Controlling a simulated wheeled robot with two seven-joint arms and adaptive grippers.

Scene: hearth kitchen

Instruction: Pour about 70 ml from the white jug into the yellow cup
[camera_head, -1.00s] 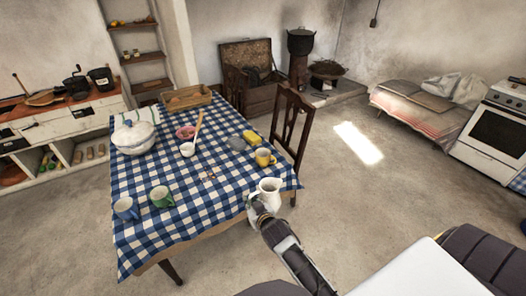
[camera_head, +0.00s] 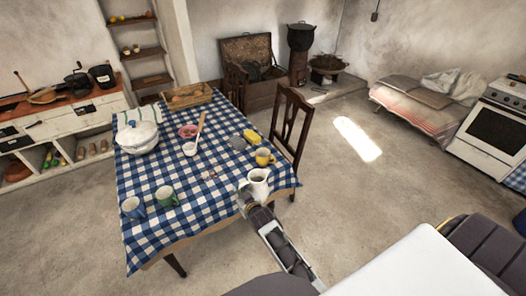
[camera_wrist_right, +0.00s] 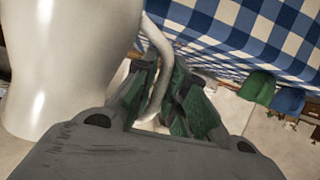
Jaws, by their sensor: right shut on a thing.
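The white jug (camera_head: 259,188) is at the table's near right edge in the head view and looks about upright. My right gripper (camera_head: 246,196) is shut on its handle. In the right wrist view the fingers (camera_wrist_right: 165,100) close around the handle (camera_wrist_right: 158,50), with the jug's body (camera_wrist_right: 65,65) filling the left side. I cannot tell how far the jug is above the cloth. The yellow cup (camera_head: 262,158) stands upright on the table just beyond the jug. The inside of the jug does not show clearly. My left gripper is out of view.
The checked tablecloth (camera_head: 200,218) carries a green mug (camera_head: 166,196), a blue mug (camera_head: 131,207), a white tureen (camera_head: 138,138), a small white cup (camera_head: 189,149), a pink bowl (camera_head: 187,131) and a yellow item (camera_head: 251,136). A wooden chair (camera_head: 290,125) stands behind the yellow cup.

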